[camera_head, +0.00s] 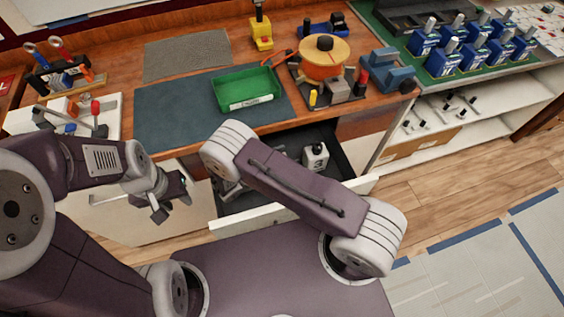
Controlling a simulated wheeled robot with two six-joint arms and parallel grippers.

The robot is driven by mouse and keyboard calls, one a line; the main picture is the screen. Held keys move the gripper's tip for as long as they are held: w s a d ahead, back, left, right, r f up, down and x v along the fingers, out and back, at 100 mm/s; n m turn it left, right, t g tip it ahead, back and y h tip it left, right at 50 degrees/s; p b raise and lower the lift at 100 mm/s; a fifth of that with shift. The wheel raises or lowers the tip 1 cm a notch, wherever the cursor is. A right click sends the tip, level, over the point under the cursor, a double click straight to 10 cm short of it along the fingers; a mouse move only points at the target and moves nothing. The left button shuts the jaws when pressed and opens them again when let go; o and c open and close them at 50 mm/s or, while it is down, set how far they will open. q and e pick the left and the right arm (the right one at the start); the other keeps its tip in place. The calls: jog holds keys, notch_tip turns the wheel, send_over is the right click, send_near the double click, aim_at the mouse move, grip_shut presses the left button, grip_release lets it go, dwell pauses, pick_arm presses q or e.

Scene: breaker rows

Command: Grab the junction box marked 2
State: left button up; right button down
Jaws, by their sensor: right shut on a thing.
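A white junction box marked 3 (315,157) stands in the open drawer (340,150), under the worktop. I see no box with a readable 2. My right arm reaches over the drawer from the right. Its gripper (228,190) is mostly hidden behind the arm, at the left part of the drawer. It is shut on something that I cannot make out. My left gripper (172,204) is left of the drawer, in front of the cabinet, with its fingers apart and empty.
On the worktop are a green tray (247,88), a dark mat (180,112), an orange round device (325,62) and a blue vise-like tool (388,72). Several blue breakers (442,62) stand at the right. The floor (450,180) at the right is clear.

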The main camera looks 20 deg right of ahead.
jog(key=r, duration=0.4)
jog(key=shift+s+d+r+p, duration=0.15)
jog(key=shift+d+r+p, duration=0.05)
jog(key=shift+d+p, duration=0.1)
jog(key=s+d+r, duration=0.6)
jog(key=s+d, duration=0.1)
jog(key=s, duration=0.1)
jog(key=shift+s+r+p, duration=0.2)
jog(key=shift+p, duration=0.1)
